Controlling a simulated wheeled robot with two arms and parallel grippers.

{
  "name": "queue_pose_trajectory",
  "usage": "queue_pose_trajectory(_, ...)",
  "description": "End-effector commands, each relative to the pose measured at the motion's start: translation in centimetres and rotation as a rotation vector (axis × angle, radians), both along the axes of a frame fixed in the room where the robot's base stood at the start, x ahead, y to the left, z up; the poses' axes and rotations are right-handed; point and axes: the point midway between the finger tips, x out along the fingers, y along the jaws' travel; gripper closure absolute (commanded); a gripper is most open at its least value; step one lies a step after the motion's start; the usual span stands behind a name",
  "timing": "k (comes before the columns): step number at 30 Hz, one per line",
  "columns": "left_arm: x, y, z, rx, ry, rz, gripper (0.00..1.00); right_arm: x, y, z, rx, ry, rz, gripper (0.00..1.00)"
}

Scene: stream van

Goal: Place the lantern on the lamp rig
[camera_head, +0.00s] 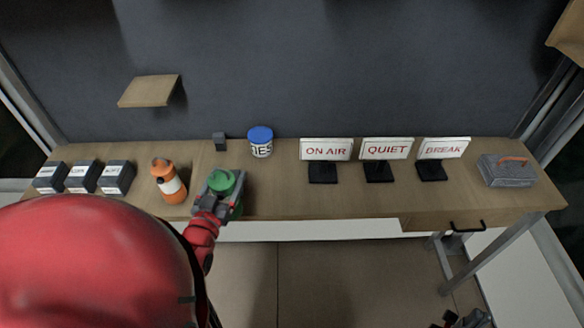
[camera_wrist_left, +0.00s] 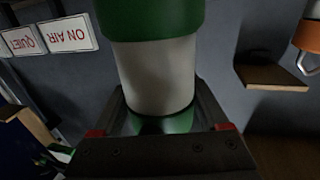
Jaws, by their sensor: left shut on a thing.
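A green lantern (camera_head: 224,182) with a white middle is in my left gripper (camera_head: 214,192), at the front edge of the table. In the left wrist view the lantern's white body (camera_wrist_left: 153,75) stands between the fingers of my left gripper (camera_wrist_left: 160,122), which are shut on it. An orange lantern (camera_head: 168,183) with a white band stands on the table just left of it. I cannot tell for sure which thing is the lamp rig; a small wooden shelf (camera_head: 150,91) is on the back wall. A dark part of my right gripper (camera_head: 466,319) shows at the bottom edge; its fingers are unclear.
Several dark labelled boxes (camera_head: 81,177) stand at the left. A blue-lidded tin (camera_head: 260,143) and a small grey block (camera_head: 219,141) are at the back. ON AIR (camera_head: 326,149), QUIET (camera_head: 387,148) and BREAK (camera_head: 445,147) signs and a grey toolbox (camera_head: 507,171) are to the right.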

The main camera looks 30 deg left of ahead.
Motion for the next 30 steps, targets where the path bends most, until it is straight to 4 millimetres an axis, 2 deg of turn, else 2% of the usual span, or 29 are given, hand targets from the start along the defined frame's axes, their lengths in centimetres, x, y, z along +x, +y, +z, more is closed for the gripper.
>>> queue_pose_trajectory(5,0.5,-0.1,0.1,0.003,-0.005,-0.002,0.95,0.0,0.0,-0.3,0.000,0.000,0.000,1.00)
queue_pose_trajectory(11,2.8,-0.7,-0.3,-0.004,-0.010,-0.004,0.95,0.0,0.0,-1.7,0.000,0.000,0.000,1.00)
queue_pose_trajectory(16,5.7,-1.3,-0.8,0.000,-0.009,-0.006,0.95,0.0,0.0,-3.8,0.000,0.000,0.000,1.00)
queue_pose_trajectory(22,10.6,-2.4,-1.8,0.001,-0.016,-0.008,0.95,0.0,0.0,-8.7,0.000,0.000,0.000,1.00)
queue_pose_trajectory(24,12.4,-2.7,-0.8,-0.002,-0.008,-0.006,0.95,0.0,0.0,-7.4,0.000,0.001,0.000,1.00)
queue_pose_trajectory(30,15.3,-3.1,-1.0,-0.002,-0.003,-0.001,0.95,0.0,0.0,-6.3,0.000,0.000,0.000,1.00)
